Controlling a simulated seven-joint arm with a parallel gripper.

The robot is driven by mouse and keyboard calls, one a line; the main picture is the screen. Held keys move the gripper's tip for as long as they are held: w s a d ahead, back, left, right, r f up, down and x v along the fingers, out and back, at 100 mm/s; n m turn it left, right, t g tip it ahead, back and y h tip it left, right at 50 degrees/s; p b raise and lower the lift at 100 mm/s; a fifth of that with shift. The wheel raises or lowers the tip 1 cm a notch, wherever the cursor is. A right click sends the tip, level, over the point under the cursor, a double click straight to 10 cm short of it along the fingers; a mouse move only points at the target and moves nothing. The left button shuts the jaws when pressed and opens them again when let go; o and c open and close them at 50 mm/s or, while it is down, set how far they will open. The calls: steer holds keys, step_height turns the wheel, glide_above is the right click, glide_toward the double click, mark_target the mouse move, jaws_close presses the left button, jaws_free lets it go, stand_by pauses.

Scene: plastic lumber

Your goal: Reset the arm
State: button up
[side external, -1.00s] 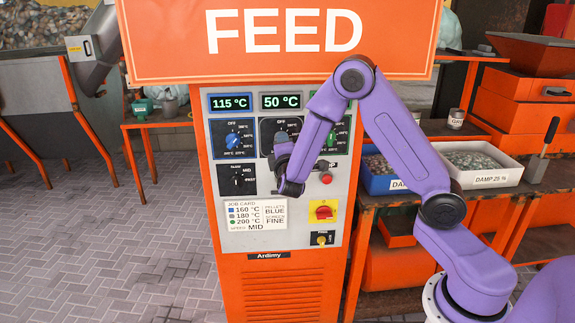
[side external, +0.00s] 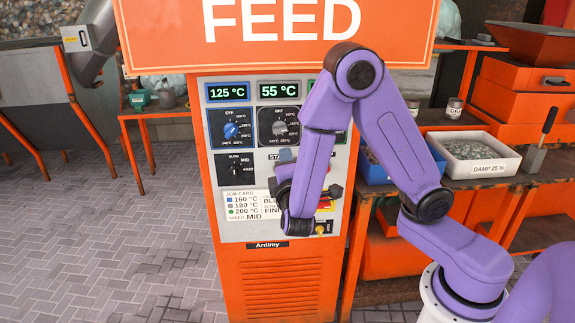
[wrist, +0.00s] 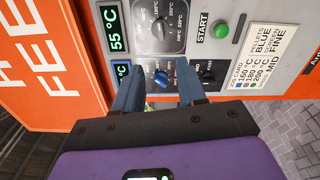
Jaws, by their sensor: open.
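My gripper (wrist: 156,80) is open and empty in the wrist view, its two blue-grey fingers pointing at the control panel. A blue knob (wrist: 161,79) shows between the fingers, and neither finger closes on it. In the side view my purple arm is bent in front of the orange machine (side external: 283,285), with its wrist end low over the panel (side external: 225,178). The fingertips are mostly hidden behind the arm there, so their gap to the panel is unclear.
The displays read 125 °C (side external: 229,92) and 55 °C (side external: 279,90). A grey knob (side external: 284,126), speed knob (side external: 236,166), green START button (wrist: 222,31) and job card (wrist: 268,55) are near. An orange FEED sign (side external: 160,38) overhangs. A DAMP tray (side external: 489,168) stands right.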

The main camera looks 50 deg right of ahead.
steer(key=s+d+f+m+g+y, duration=0.1)
steer(key=s+d+g+y, duration=0.1)
steer(key=s+g, duration=0.3)
steer(key=s+d+f+g+y, duration=0.1)
steer(key=s+d+f+g, duration=0.15)
steer(key=s, duration=0.45)
steer(key=s+a+n+g+y, duration=0.1)
steer(key=s+a+g+y, duration=0.1)
steer(key=s+a+y, duration=0.2)
steer(key=s+a+r+n+g+y, duration=0.1)
steer(key=s+a+g+y, duration=0.2)
steer(key=s, duration=0.7)
steer(key=a+y, duration=0.2)
steer(key=y, duration=0.1)
steer(key=shift+s+n, duration=0.15)
steer(key=shift+n, duration=0.15)
